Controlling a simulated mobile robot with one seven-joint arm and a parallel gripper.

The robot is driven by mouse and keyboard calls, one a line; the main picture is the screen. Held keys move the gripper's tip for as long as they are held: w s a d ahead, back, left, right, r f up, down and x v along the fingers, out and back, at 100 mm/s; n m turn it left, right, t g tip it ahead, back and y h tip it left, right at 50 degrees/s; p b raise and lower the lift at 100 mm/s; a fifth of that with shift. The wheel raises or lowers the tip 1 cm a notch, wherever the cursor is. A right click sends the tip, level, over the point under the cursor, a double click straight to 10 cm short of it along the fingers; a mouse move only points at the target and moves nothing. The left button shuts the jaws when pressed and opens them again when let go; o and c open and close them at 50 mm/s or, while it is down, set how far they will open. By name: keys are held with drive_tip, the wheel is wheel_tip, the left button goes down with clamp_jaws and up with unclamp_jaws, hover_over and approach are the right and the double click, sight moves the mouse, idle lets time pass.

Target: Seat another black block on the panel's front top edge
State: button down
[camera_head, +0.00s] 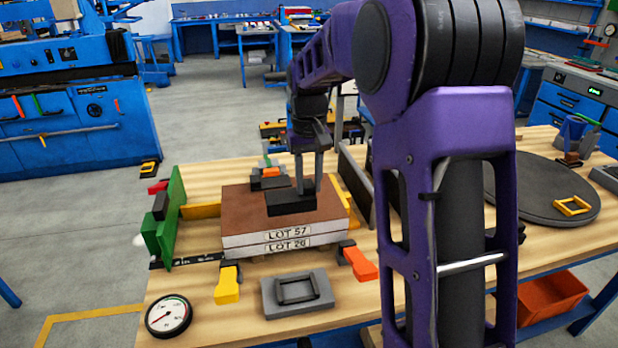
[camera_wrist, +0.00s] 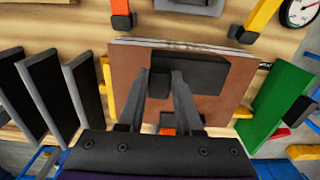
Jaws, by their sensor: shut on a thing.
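The panel (camera_head: 242,202) is a brown-topped stack with pale layered edges and front labels reading LOT 57 and LOT 20; its brown top fills the middle of the wrist view (camera_wrist: 132,82). My gripper (camera_head: 308,190) points down over the top, right of its middle. It is shut on a black block (camera_head: 288,204), gripped near one end. In the wrist view the block (camera_wrist: 205,74) extends right of the fingers (camera_wrist: 166,78), a little back from the front edge. Whether it touches the top or hovers just above, I cannot tell. The fingers hide part of it.
Yellow (camera_head: 228,285) and orange (camera_head: 360,263) clamps stand at the front corners. A grey tray (camera_head: 298,296) and a gauge (camera_head: 168,316) lie in front. A green upright plate (camera_head: 172,220) is left, dark upright plates (camera_head: 356,185) right. Another black piece with orange sits behind.

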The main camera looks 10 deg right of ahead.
sight(309, 196)
drive_tip(key=shift+f+b, duration=2)
drive_tip(key=shift+f, duration=1.3)
drive_tip(key=c, duration=0.5)
unclamp_jaws()
drive_tip(key=shift+r, duration=0.1)
wheel_tip(309, 196, up, 17)
drive_tip(key=p, duration=0.3)
drive_tip(key=shift+r, duration=0.15)
